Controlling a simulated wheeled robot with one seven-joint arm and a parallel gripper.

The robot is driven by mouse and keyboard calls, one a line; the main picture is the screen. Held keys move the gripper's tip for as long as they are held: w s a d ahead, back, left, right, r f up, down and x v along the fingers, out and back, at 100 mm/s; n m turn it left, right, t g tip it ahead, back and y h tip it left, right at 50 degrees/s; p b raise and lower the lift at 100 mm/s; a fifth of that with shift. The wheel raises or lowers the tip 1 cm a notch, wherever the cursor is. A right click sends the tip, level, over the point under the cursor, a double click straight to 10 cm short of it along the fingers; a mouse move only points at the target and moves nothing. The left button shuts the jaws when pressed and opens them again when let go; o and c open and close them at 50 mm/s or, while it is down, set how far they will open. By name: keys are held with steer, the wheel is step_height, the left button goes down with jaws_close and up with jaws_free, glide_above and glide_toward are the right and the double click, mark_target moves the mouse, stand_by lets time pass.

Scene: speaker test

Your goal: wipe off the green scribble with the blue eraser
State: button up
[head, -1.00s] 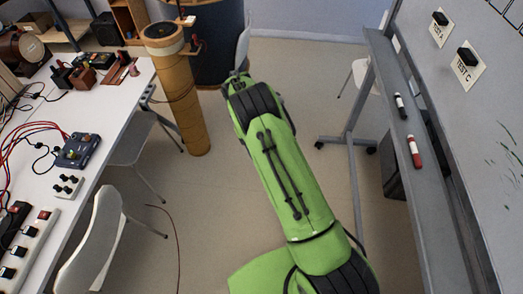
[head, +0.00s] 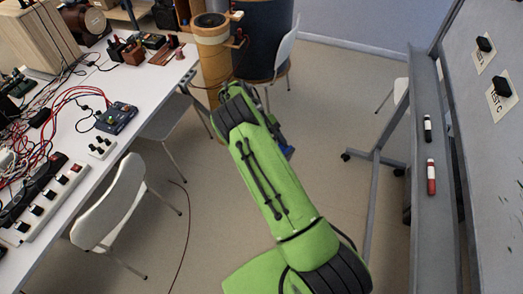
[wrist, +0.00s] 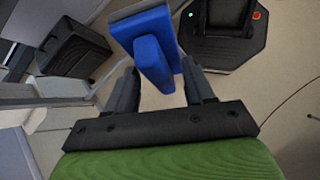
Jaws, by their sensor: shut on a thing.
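The blue eraser (wrist: 150,45) is held between the fingers of my gripper (wrist: 160,88) in the wrist view. It has a block-like grip and a wider plate at its far end. The whiteboard (head: 485,150) stands at the right. Only a few small faint marks show near its right picture edge, so most of the green scribble is out of view. The eraser is away from the board, over the floor.
A black marker (head: 427,128) and a red marker (head: 431,177) lie on the board's grey ledge (head: 424,80). A white table (head: 150,82) with cables and devices and a white chair (head: 108,205) stand at the left. Open floor lies between the table and board.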

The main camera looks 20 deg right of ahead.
steer(key=s+d+r+n+t+h+p, duration=0.1)
steer(key=s+d+r+n, duration=0.1)
steer(key=s+d+r, duration=0.35)
steer(key=s+d+r+n+h+p, duration=0.25)
steer(key=s+d, duration=0.35)
steer(key=d, duration=0.4)
steer(key=s+d+r+n+t+h, duration=0.1)
steer(key=s+d+r, duration=0.3)
steer(key=s+d, duration=0.25)
steer(key=s+d+r, duration=0.4)
steer(key=s, duration=0.3)
steer(key=s+d+r+g+p, duration=0.1)
steer(key=s+d+r, duration=0.3)
steer(key=s, duration=0.4)
steer(key=shift+d+r, duration=0.4)
steer(key=shift+d, duration=0.25)
steer(key=shift+s+d+p, duration=0.4)
steer(key=shift+s+d, duration=0.25)
steer(key=shift+d, duration=0.05)
